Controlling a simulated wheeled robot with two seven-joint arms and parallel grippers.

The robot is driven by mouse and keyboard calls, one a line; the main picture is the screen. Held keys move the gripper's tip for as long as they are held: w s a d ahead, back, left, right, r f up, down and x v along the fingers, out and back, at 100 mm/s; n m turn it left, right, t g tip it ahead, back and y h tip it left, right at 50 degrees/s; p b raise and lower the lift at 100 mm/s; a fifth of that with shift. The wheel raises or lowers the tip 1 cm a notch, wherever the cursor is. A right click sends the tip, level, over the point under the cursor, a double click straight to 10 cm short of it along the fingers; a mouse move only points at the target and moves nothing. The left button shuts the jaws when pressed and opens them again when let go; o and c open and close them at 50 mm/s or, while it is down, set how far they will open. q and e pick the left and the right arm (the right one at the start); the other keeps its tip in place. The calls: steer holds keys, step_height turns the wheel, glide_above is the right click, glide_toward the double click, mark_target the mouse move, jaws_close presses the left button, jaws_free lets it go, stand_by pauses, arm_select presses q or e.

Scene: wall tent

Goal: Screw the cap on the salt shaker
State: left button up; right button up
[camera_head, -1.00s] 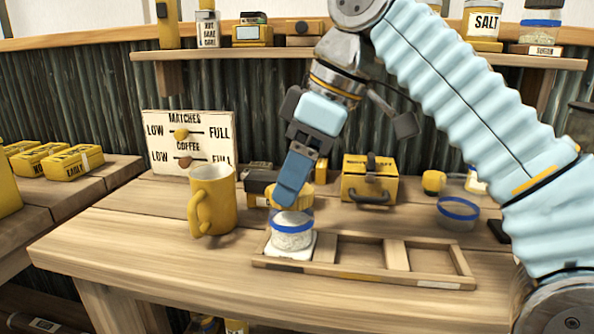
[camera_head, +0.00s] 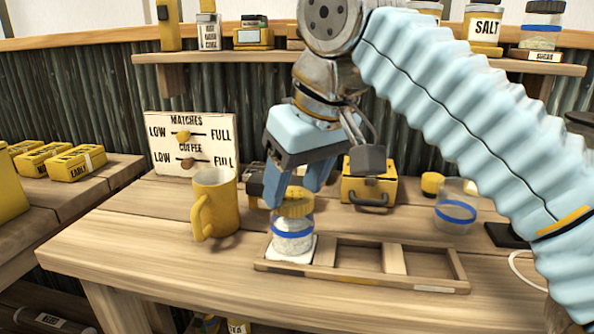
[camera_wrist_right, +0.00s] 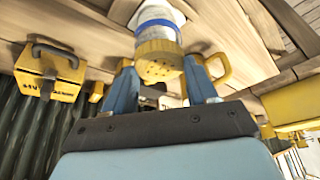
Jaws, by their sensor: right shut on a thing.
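The salt shaker (camera_head: 293,236) is a clear jar with a blue band and white salt inside. It stands upright on a white pad (camera_head: 300,255) at the left end of the wooden tray. The yellow cap (camera_head: 295,203) with holes sits on top of the jar; whether it is threaded on cannot be told. My right gripper (camera_head: 300,192) points down over the jar, its blue fingers shut on the cap. The right wrist view shows the cap (camera_wrist_right: 158,62) between the two fingertips, above the jar (camera_wrist_right: 157,22). My left gripper is not in view.
A yellow mug (camera_head: 214,205) stands close to the left of the shaker. The wooden tray (camera_head: 360,278) has empty compartments to the right. A clear jar with a blue band (camera_head: 456,212) and a yellow box (camera_head: 369,185) stand behind. The table's front left is clear.

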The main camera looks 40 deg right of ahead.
steer(key=shift+m, duration=0.3)
steer(key=shift+r+m+h+p, duration=0.15)
steer(key=shift+m+h+p, duration=0.15)
steer(key=shift+m+h, duration=0.15)
steer(key=m+h, duration=0.1)
steer(key=m, duration=0.1)
steer(key=shift+a+m, duration=0.1)
steer(key=shift+m, duration=0.55)
steer(key=m+g+h, duration=0.1)
steer(key=m, duration=0.3)
steer(key=shift+w+a, duration=0.1)
steer(key=shift+a, duration=0.05)
